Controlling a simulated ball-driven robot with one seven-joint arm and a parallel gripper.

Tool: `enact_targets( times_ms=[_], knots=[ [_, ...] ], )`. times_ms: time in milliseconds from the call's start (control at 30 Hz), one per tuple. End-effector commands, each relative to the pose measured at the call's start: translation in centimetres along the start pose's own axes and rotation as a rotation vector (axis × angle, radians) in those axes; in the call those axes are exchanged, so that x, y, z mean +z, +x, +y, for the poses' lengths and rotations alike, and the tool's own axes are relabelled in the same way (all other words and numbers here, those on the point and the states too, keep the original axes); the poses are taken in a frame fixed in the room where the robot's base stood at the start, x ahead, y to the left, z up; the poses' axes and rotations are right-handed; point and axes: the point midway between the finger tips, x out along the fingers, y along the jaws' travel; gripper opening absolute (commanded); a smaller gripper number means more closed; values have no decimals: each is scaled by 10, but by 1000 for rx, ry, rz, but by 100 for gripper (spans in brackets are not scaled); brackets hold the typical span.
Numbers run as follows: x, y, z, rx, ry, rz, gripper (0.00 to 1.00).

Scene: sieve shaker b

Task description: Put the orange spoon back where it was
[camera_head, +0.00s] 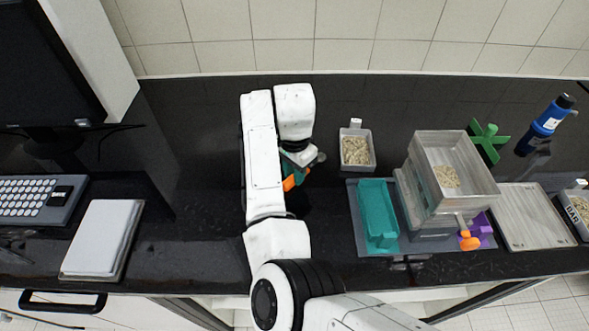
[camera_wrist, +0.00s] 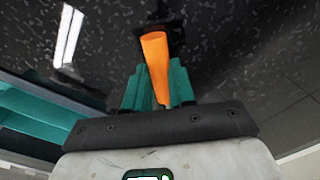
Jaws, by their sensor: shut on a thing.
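The orange spoon (camera_head: 290,183) shows as a small orange piece at my gripper (camera_head: 296,174) in the head view, left of the small sample tray. In the wrist view my gripper (camera_wrist: 157,85) has its teal fingers shut on the spoon (camera_wrist: 155,55). Its orange length runs between the fingers and up the picture, over the dark speckled bench. A dark shape lies around its far end, and I cannot tell whether the spoon touches it. My arm hides part of the spoon in the head view.
A grey tray of grains (camera_head: 356,151), a teal bin (camera_head: 377,224), a stacked sieve box (camera_head: 452,150) and a purple block with an orange knob (camera_head: 469,241) stand to the right. A keyboard (camera_head: 37,199) and white pad (camera_head: 102,238) are left. Bench around my gripper looks mostly clear.

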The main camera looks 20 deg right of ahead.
Motion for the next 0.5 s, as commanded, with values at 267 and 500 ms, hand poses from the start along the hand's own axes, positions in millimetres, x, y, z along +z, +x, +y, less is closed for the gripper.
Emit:
enact_targets(
  times_ms=[267,500],
  knots=[
    [0,1,0,0,0,0,32],
    [0,1,0,0,0,0,50]
  ],
)
